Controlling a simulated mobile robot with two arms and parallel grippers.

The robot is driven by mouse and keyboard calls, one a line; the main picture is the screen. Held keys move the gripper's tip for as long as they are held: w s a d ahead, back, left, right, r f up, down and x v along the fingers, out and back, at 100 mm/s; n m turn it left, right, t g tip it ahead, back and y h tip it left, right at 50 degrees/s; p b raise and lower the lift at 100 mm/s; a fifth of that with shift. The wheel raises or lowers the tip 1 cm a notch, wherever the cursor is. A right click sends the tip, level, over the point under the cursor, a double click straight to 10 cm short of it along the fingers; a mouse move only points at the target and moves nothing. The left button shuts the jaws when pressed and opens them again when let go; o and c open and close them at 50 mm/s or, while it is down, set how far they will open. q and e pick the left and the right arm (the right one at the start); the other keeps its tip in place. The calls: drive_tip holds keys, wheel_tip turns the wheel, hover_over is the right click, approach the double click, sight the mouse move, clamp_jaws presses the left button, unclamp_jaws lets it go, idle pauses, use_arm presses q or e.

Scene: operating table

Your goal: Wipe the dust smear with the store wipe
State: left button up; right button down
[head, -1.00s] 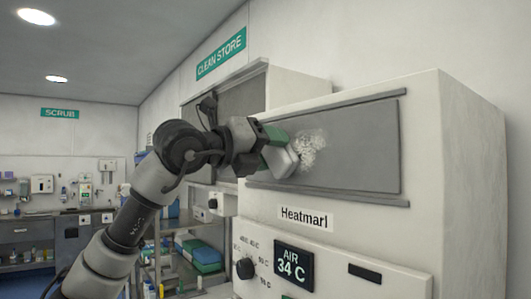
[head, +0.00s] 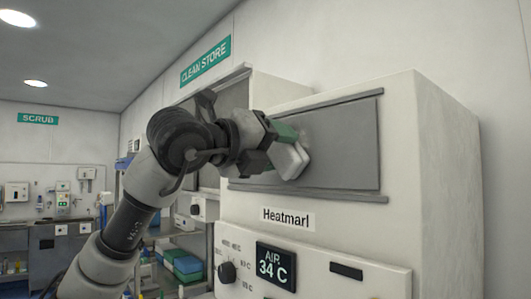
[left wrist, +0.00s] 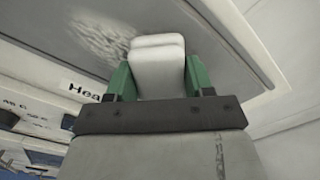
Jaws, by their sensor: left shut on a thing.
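My left gripper (head: 280,146) is shut on the white store wipe (head: 290,160), a thick pad, in front of the grey door panel (head: 345,148) of the warming cabinet. In the left wrist view the wipe (left wrist: 158,65) sits between the green fingers of the gripper (left wrist: 158,84). The pale, speckled dust smear (left wrist: 98,40) shows there on the panel, beside the wipe to its left. In the head view the wipe and gripper cover most of the smear's place. I cannot tell whether the wipe touches the panel. My right gripper is not in view.
The cabinet (head: 448,180) has a ledge below the panel, and a knob (head: 227,271) and display (head: 276,266) lower down. A second cabinet under the clean store sign (head: 206,61) stands behind my left arm. Shelves with folded packs (head: 185,265) are at lower left.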

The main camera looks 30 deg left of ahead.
sight(288, 145)
use_arm(q)
drive_tip(key=shift+s+d+b, duration=0.25)
drive_tip(key=shift+s+d, duration=0.05)
drive_tip(key=shift+d, duration=0.4)
drive_tip(key=shift+s+d+b, duration=0.2)
drive_tip(key=shift+s+d, duration=0.05)
drive_tip(key=shift+d, duration=0.45)
drive_tip(key=shift+s+d+b, duration=0.25)
drive_tip(key=shift+s+d, duration=0.05)
drive_tip(key=shift+d, duration=0.4)
drive_tip(key=shift+s+f, duration=0.1)
drive_tip(key=shift+w+a, duration=0.3)
drive_tip(key=shift+a, duration=0.25)
drive_tip(key=shift+w+a, duration=0.25)
drive_tip(key=shift+a, duration=0.35)
drive_tip(key=shift+w+a, duration=0.25)
drive_tip(key=shift+a, duration=0.3)
drive_tip(key=shift+a, duration=0.1)
